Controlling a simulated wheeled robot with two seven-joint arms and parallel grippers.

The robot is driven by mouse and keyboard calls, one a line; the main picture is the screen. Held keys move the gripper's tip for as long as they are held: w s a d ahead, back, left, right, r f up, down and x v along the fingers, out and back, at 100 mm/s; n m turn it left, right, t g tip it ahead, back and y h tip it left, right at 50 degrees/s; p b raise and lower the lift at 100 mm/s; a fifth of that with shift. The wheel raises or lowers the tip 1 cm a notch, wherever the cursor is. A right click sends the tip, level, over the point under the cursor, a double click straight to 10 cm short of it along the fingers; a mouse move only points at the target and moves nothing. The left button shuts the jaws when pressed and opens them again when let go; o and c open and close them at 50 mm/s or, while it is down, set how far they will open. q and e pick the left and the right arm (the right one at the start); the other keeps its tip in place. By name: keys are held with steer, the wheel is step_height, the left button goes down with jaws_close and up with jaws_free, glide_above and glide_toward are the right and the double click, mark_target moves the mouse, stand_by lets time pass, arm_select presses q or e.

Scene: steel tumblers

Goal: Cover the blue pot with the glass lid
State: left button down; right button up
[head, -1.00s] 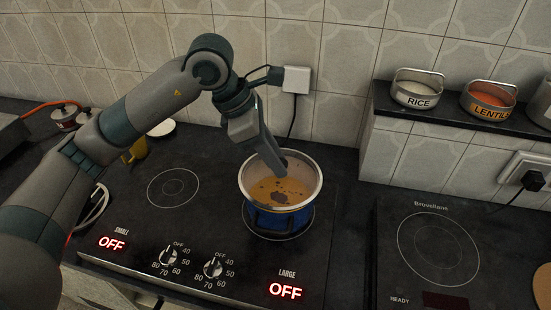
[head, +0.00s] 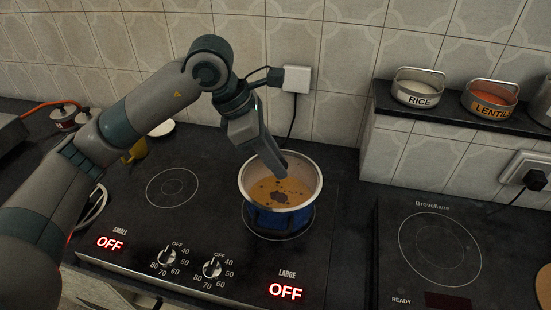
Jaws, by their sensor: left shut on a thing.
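The blue pot (head: 283,219) stands upright on the large hob ring at the right of the black cooktop. Its silver rim surrounds a brown liquid with dark bits. My left gripper (head: 281,168) points down over the far part of the pot's opening. It is shut on the glass lid, but the fingers hide the grip and the clear glass hardly shows against the pot. I cannot tell whether the lid touches the rim. My right gripper is not in view.
The small ring (head: 172,188) is bare. A second hob (head: 440,248) stands at the right, clear on top. Rice (head: 417,88) and lentil (head: 490,99) tins stand on a raised ledge. A yellow mug (head: 136,151) is behind my left arm. The tiled wall is close behind.

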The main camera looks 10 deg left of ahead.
arm_select(q)
steer(key=shift+f+b, duration=0.4)
steer(key=c, duration=1.4)
jaws_free()
steer(key=shift+r, duration=0.1)
step_height(320, 180, up, 7)
steer(key=p, duration=0.9)
steer(key=shift+r, duration=0.1)
steer(key=shift+p, duration=0.45)
steer(key=s+d+r, duration=0.4)
steer(key=d, duration=0.5)
steer(key=shift+s+d+y+b, duration=0.15)
steer(key=shift+s+y+b, duration=0.15)
steer(key=shift+y+b, duration=0.1)
